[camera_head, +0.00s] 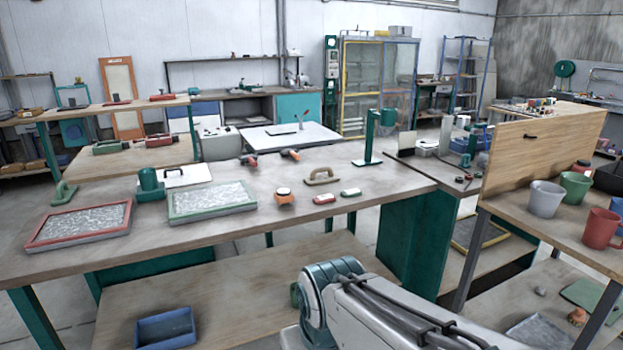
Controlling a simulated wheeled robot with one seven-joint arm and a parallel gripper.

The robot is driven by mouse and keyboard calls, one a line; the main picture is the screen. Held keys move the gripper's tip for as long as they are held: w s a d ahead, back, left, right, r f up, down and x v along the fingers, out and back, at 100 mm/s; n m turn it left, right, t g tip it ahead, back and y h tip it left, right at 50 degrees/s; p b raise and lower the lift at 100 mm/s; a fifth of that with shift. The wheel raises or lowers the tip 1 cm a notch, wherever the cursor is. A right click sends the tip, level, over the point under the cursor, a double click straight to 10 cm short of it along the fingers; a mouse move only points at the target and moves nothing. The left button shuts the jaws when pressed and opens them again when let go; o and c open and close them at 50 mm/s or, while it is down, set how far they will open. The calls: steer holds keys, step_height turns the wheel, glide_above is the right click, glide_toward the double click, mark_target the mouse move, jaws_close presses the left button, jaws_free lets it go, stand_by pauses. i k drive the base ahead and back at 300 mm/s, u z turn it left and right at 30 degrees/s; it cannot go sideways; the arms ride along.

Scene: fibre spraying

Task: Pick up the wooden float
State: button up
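The wooden float (322,177) lies on the long wooden workbench (205,235), right of the middle of its top. It is a tan-brown flat piece with an arched handle on top, and the handle faces up. Nothing touches it. My arm shows at the bottom of the view, in front of the bench, as a white link with dark cables and a teal joint. My gripper is out of view, so its state is hidden.
Red (75,240) and green framed trays (212,217) lie left. Mugs (545,199) stand on the right table.

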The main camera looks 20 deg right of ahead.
mark_target(313, 180)
steer(key=z, duration=0.75)
steer(key=i, duration=0.8)
steer(key=z, duration=1)
steer(key=i, duration=1.25)
steer(key=u, duration=0.65)
steer(key=i, duration=0.9)
steer(key=u, duration=0.95)
steer(key=i, duration=0.2)
steer(key=u, duration=0.25)
